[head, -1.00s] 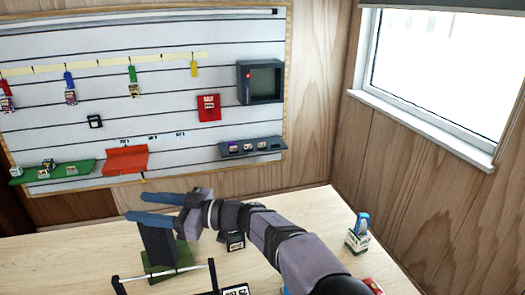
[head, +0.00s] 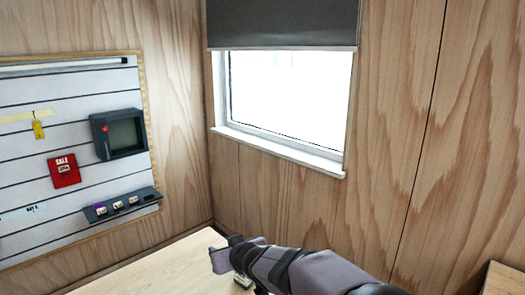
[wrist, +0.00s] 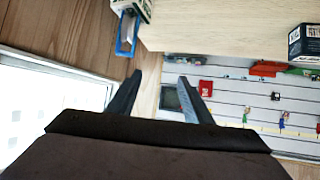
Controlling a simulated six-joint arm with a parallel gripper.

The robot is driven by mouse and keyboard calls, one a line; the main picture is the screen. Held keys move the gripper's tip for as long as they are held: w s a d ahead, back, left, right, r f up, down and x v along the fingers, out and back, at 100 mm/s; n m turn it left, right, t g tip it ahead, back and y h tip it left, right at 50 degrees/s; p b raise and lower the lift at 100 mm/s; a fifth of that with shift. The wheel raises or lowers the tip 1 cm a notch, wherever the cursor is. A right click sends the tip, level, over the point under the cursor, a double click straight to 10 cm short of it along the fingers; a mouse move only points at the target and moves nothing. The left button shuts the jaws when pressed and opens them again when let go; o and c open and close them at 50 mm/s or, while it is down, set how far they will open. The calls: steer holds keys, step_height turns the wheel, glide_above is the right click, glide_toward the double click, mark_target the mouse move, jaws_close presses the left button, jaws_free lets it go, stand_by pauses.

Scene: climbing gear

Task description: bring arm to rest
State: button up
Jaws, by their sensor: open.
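My gripper (wrist: 160,82) shows in the wrist view with its two dark fingers apart and nothing between them.
The wall panel holds a dark box with a screen (head: 124,137), a red sale card (head: 64,171) and a dark shelf (head: 125,205) with small items. A window (head: 290,95) is right of it. A dark box (wrist: 304,44) stands on the pale table (wrist: 220,27).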

steer(key=s+d+f+m+g+h, duration=0.2)
steer(key=s+d+f+h, duration=0.15)
steer(key=d, duration=0.75)
steer(key=s+d+f+m+g, duration=0.1)
steer(key=s+d+f, duration=0.2)
steer(key=s+d, duration=0.1)
steer(key=s+d+f+m+g+h, duration=0.1)
steer(key=s+d+f+g, duration=0.1)
steer(key=s+d, duration=0.2)
steer(key=s+d+f+m+g+h, duration=0.1)
steer(key=s+d+f+g, duration=0.1)
steer(key=s, duration=0.7)
steer(key=shift+s+d+f, duration=0.15)
steer(key=shift+d+f, duration=0.7)
steer(key=shift+d, duration=0.3)
steer(key=s+d+f+g+b, duration=0.1)
steer(key=s+f+g, duration=0.1)
steer(key=s, duration=0.5)
steer(key=s+d+f+g, duration=0.2)
steer(key=s+f, duration=0.1)
steer(key=s, duration=0.3)
step_height(320, 180, up, 17)
steer(key=w+p, duration=0.1)
steer(key=p, duration=1.5)
steer(key=shift+a+r+m+t, duration=0.2)
steer(key=shift+m+t, duration=0.1)
steer(key=shift+m, duration=0.1)
steer(key=shift+o, duration=0.4)
